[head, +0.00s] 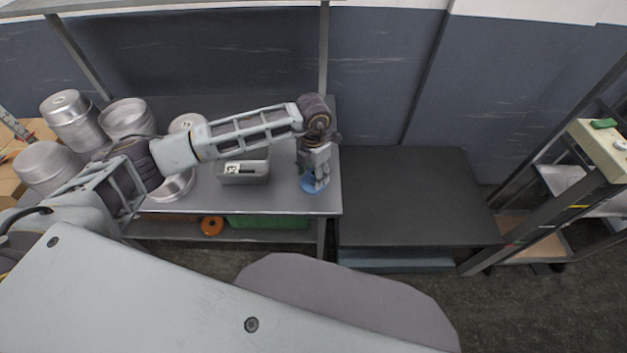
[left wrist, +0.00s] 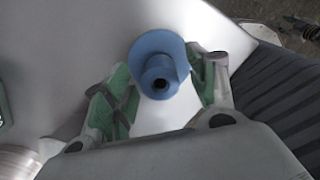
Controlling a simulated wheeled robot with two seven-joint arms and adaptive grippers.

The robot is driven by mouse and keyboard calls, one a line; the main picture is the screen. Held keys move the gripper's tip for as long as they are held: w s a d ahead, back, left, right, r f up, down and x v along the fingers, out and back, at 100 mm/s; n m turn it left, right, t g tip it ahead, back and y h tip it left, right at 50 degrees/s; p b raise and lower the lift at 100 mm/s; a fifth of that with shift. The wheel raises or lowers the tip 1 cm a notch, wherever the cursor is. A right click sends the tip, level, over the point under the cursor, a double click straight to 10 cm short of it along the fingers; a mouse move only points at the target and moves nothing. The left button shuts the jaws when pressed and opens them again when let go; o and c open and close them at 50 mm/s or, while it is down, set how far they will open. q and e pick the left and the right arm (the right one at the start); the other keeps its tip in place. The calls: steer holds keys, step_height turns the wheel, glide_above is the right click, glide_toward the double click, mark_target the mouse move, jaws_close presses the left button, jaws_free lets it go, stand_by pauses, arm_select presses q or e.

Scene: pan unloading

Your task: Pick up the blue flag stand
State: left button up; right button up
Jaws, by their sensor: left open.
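The blue flag stand (head: 307,184) stands on the grey metal table (head: 250,205) near its right end. In the left wrist view the flag stand (left wrist: 160,58) shows as a round disc base with a short hollow post. My left gripper (head: 318,178) points down over it and hides part of it in the head view. In the left wrist view the two green-padded fingers of my left gripper (left wrist: 160,95) are apart, one on each side of the post. I cannot tell whether they touch it. My right gripper is not in view.
A grey numbered bin (head: 243,172) sits left of the stand. Several metal pots (head: 75,120) crowd the table's left end. A lower dark platform (head: 415,200) to the right is clear. A shelf rack (head: 600,150) stands at far right.

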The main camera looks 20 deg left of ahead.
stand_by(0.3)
arm_select(q)
steer(key=c, duration=1.2)
steer(key=shift+r, duration=0.15)
steer(key=shift+r+b, duration=0.4)
steer(key=shift+r, duration=4.5)
